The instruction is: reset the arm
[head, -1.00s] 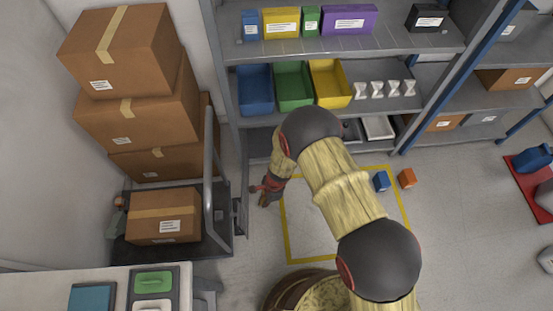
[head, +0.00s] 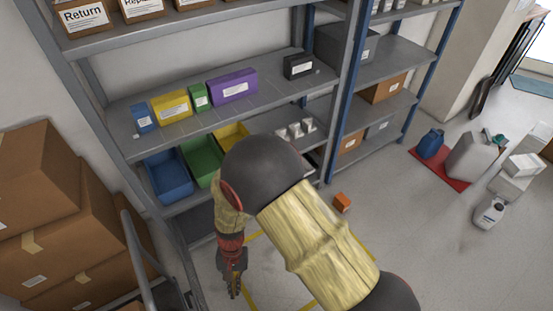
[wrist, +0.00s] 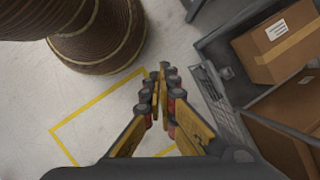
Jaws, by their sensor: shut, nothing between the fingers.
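My gripper (head: 235,287) hangs pointing down in the head view, in front of the shelving and above the yellow floor outline. Its fingers are together with nothing between them. In the wrist view my gripper (wrist: 162,85) shows its fingertips meeting over bare floor, beside a grey cart. My arm crosses the middle of the head view and hides part of the lower shelves.
A shelf unit (head: 130,100) stands behind, with blue (head: 168,175) and green bins (head: 203,158). Stacked cartons (head: 50,220) are at left. The cart (wrist: 225,105) carries a carton (wrist: 280,42). An orange block (head: 342,202) lies on open floor; a red mat (head: 440,172) holds jugs.

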